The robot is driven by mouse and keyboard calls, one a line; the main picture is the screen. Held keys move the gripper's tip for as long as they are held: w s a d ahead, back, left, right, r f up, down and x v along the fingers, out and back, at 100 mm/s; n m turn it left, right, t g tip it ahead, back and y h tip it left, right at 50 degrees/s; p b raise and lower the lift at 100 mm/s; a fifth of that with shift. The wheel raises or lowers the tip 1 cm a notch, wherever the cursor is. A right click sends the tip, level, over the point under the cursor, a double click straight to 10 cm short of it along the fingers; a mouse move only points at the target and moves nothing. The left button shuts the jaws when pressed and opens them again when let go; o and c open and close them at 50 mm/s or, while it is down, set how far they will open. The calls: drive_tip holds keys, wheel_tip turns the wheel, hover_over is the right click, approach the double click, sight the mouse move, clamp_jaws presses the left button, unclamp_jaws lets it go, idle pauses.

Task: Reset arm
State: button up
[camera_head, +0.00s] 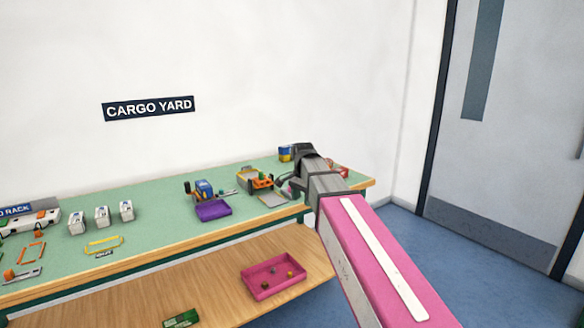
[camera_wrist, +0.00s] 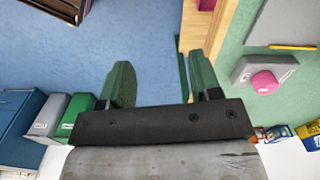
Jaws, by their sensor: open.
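My arm, with its pink link, reaches from the lower right toward the right end of the green-topped bench (camera_head: 165,218) in the head view. My gripper is hard to make out there, as its fingers are hidden behind or lost against the wrist. In the wrist view my gripper (camera_wrist: 160,82) shows two dark green fingers spread wide apart. Nothing is between them; blue floor (camera_wrist: 150,45) and a bit of the bench's wooden edge (camera_wrist: 193,30) lie beyond.
A pink tray (camera_head: 273,280) sits on the lower wooden shelf. A grey block with a pink knob (camera_wrist: 264,82) is right of the fingers. A door (camera_head: 505,130) stands right.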

drive_tip(key=s+d+f+n, duration=0.3)
drive_tip(key=s+d+f, duration=0.2)
drive_tip(key=f, duration=0.4)
drive_tip(key=s+d+f+n, duration=0.3)
drive_tip(key=s+d+f, duration=0.2)
drive_tip(key=f, duration=0.3)
drive_tip(key=s+d+f+n, duration=0.3)
drive_tip(key=s+d+f, duration=0.2)
drive_tip(key=s+f, duration=0.2)
wheel_tip(320, 180, down, 3)
drive_tip(key=shift+r, duration=0.2)
